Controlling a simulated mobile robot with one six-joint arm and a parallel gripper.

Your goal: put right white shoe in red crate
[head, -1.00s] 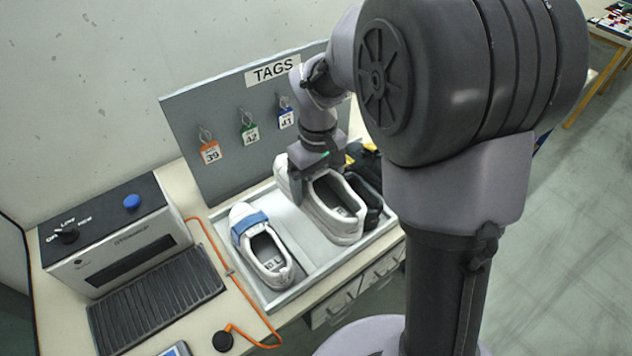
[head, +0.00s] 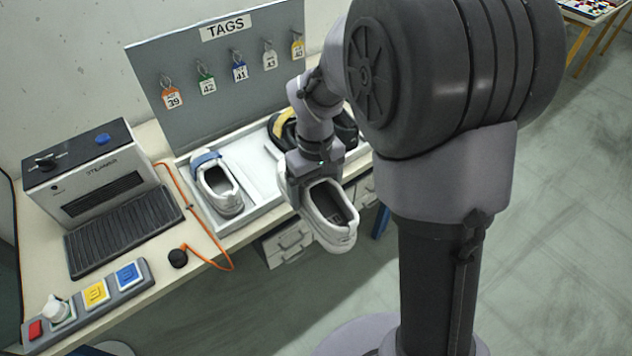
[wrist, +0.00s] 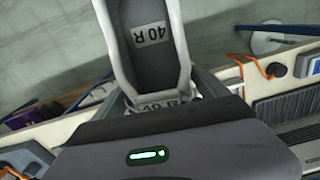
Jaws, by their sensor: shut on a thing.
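A white shoe (head: 341,236) hangs in my gripper (head: 309,187), over the front edge of the bench and clear of the tray. In the wrist view the shoe (wrist: 152,62) shows its grey inside with a label reading "40 R". My gripper (wrist: 160,97) is shut on the shoe's near end, one finger on each side. Another white shoe (head: 229,205) with a blue strap stays in the left part of the tray (head: 259,168). No red crate can be made out in either view.
Dark shoes, one with a yellow part (head: 283,127), sit at the tray's right. The tag board (head: 215,100) stands behind. A steamer (head: 95,178), a ribbed mat (head: 125,230) and a button panel (head: 100,305) take up the bench's left. Open floor (head: 290,315) lies in front.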

